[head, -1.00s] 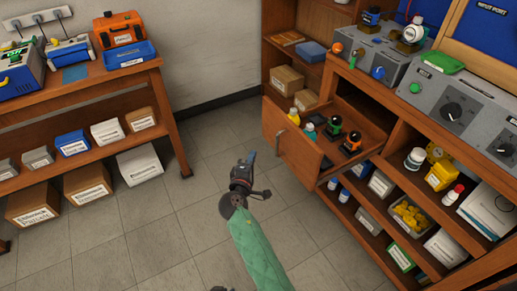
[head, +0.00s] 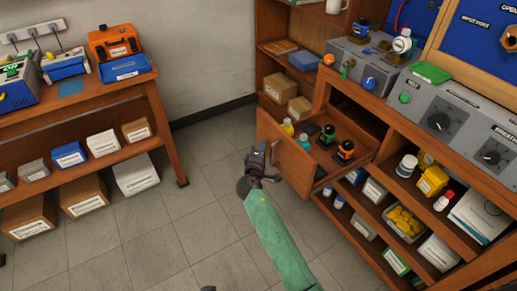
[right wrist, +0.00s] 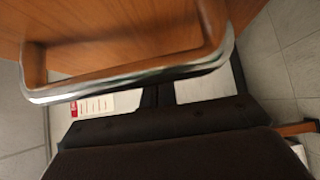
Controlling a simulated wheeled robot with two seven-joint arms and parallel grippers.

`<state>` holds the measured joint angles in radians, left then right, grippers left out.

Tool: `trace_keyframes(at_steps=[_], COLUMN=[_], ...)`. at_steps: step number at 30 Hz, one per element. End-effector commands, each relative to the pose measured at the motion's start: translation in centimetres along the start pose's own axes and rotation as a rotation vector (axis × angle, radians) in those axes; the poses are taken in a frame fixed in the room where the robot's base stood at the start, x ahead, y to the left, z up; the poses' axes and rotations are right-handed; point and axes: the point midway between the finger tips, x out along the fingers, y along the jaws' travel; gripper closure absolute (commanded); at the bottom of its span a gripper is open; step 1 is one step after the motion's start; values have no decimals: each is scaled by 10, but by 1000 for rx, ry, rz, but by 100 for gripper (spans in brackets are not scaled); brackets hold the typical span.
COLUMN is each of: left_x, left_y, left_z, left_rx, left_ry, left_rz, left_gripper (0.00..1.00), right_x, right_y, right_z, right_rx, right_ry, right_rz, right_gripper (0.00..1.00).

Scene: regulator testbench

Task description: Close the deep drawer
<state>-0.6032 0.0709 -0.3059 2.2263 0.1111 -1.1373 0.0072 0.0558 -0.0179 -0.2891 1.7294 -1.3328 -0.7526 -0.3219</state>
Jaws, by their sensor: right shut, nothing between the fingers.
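The deep wooden drawer (head: 292,167) is pulled out from the bench on the right. Several bottles and dark-capped jars stand inside it. Its metal handle (head: 273,153) is on the front panel. My right gripper (head: 259,155) is shut and empty, close in front of the panel by the handle. In the right wrist view the handle (right wrist: 135,80) crosses the upper part, with the wooden front (right wrist: 125,25) behind it. Whether the fingers touch the handle or panel I cannot tell.
The bench (head: 372,110) carries grey instruments, and its lower shelves hold bottles, boxes and a bin of yellow parts (head: 403,222). A second wooden table (head: 150,100) with boxes stands at the left. The tiled floor (head: 205,200) between them is clear.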

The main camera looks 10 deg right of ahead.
Motion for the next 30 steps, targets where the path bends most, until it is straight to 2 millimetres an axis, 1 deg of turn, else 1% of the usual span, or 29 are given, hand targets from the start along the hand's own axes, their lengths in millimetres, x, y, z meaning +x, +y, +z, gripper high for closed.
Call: trace_keyframes(at_steps=[11, 17, 23, 30], left_x=[-1, 0, 6, 20], left_y=[0, 0, -1, -4], left_z=[0, 1, 3, 10], left_rx=[0, 0, 0, -2], left_ry=[-1, 0, 9, 13], left_rz=[1, 1, 0, -2], left_gripper=[83, 83, 83, 83], right_x=[1, 10, 36, 83], right_y=[0, 0, 1, 1], right_z=[1, 10, 36, 83], right_rx=[0, -1, 0, -2], right_ry=[0, -1, -2, -3], right_rz=[0, 2, 3, 4], right_gripper=[100, 100, 100, 100])
